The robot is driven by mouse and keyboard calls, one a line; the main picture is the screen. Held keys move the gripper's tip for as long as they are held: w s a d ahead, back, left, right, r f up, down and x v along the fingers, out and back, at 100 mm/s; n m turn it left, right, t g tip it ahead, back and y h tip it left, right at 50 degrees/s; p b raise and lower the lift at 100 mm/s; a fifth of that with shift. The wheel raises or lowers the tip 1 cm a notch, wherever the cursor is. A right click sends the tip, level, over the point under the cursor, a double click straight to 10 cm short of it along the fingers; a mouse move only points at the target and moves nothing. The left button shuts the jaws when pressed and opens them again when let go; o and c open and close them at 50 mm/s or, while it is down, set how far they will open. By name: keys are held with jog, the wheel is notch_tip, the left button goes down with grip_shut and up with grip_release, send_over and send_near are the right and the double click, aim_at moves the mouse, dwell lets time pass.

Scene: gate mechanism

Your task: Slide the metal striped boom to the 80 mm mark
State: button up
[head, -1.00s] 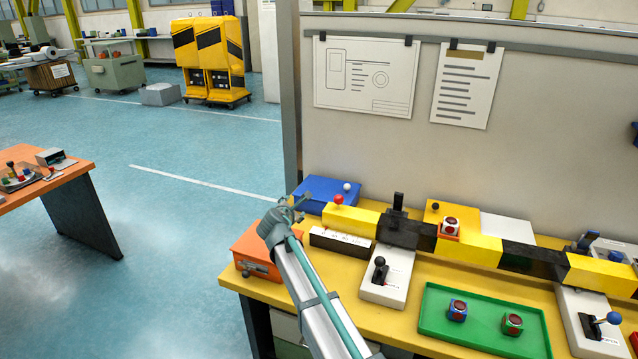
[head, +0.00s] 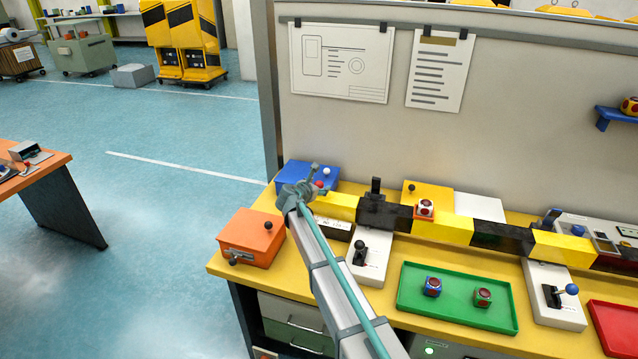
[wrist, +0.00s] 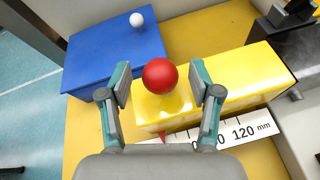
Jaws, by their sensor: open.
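The yellow-and-black striped boom (head: 456,229) lies along the back of the bench, and its yellow left end (wrist: 240,80) fills the middle of the wrist view. A red ball knob (wrist: 160,76) stands on that end. My gripper (wrist: 160,92) is open, one finger on each side of the knob, with gaps showing; in the head view my gripper (head: 308,187) partly covers the knob. A white scale (wrist: 245,131) runs along the boom's front, with "120 mm" readable. A red pointer (wrist: 162,136) is at its left part; the marks near it are hidden by my gripper.
A blue box (wrist: 115,50) with a white knob sits just left of the boom's end. A black guide (head: 384,212) surrounds the boom. In front are an orange box (head: 250,238), a lever unit (head: 370,262) and a green tray (head: 458,312) with two cubes.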

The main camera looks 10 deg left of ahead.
jog(key=shift+w+d+f, duration=0.25)
jog(key=shift+w, duration=0.3)
grip_shut()
